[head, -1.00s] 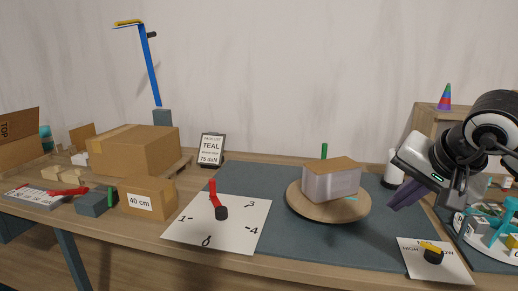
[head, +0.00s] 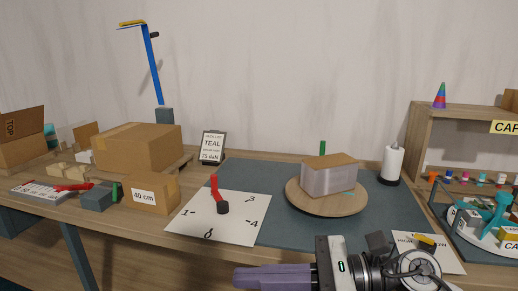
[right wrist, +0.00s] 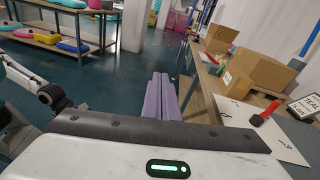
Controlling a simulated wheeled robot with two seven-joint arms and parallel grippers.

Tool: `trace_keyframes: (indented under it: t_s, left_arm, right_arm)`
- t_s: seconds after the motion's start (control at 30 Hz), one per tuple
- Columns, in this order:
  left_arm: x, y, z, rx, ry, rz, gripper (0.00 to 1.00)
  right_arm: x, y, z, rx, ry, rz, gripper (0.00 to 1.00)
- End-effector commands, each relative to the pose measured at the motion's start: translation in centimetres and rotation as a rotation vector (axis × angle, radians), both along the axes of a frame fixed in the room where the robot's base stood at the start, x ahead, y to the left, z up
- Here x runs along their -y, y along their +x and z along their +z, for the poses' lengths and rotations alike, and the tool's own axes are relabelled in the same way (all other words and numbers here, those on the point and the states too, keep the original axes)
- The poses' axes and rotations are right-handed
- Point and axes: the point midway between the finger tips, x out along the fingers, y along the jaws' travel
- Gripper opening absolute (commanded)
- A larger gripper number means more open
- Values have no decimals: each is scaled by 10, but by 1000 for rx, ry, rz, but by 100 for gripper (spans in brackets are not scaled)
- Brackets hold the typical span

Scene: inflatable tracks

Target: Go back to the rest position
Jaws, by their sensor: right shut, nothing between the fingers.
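My right gripper (head: 262,278) shows at the bottom of the head view, in front of the table's front edge, its purple fingers pointing left. The fingers are shut together with nothing between them; they also show in the right wrist view (right wrist: 161,97), pointing away from the camera over the dark floor beside the table. My left gripper is not in the head view.
The table (head: 110,222) carries a numbered white card with a red-handled dial (head: 222,206), a round wooden board (head: 325,207) with a wrapped block (head: 329,178), a 40 cm box (head: 152,196) and a larger carton (head: 138,148). A wooden shelf (head: 455,112) stands at right. In the right wrist view, the floor (right wrist: 125,88) is open.

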Motion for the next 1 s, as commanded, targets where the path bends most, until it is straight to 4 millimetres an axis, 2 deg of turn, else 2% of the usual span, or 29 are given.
trace_keyframes:
  t_s: [0.03, 0.07, 0.13, 0.2, 0.27, 0.37, 0.4, 0.47, 0.5, 0.57, 0.6, 0.67, 0.7, 0.83, 0.9, 1.0]
  left_arm:
    - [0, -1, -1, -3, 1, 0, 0]
    - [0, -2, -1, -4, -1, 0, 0]
    - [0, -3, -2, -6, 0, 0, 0]
    - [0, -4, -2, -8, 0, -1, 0]
    - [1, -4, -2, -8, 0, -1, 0]
    - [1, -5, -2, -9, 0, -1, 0]
    - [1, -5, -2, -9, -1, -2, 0]
    - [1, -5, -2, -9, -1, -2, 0]
    - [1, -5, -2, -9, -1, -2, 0]
    - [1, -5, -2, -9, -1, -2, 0]
    - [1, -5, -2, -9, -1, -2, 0]
    - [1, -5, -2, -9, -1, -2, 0]
    - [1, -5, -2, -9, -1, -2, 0]
    - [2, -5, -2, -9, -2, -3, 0]
    - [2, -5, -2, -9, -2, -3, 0]
    - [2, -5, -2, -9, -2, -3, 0]
  right_arm:
    - [-5, -2, 2, -191, 161, -46, 0]
    - [-5, 0, 5, -305, 253, -77, 0]
    - [4, 10, 5, -575, 466, -155, 0]
    - [21, 25, -8, -854, 675, -240, 0]
    - [41, 37, -30, -1094, 853, -320, 0]
    - [80, 48, -90, -1492, 1151, -469, 0]
    - [94, 47, -117, -1632, 1261, -526, 0]
    - [113, 39, -158, -1817, 1412, -609, 0]
    - [123, 31, -186, -1929, 1509, -664, 0]
    - [138, 14, -227, -2081, 1650, -748, 0]
    - [145, -1, -253, -2177, 1741, -803, 0]
    - [155, -26, -289, -2301, 1877, -887, 0]
    - [160, -44, -311, 2257, -1866, 894, 0]
    - [169, -99, -364, 1972, -1709, 848, 0]
    - [171, -123, -381, 1865, -1651, 828, 0]
    - [171, -145, -395, 1769, -1601, 810, 0]
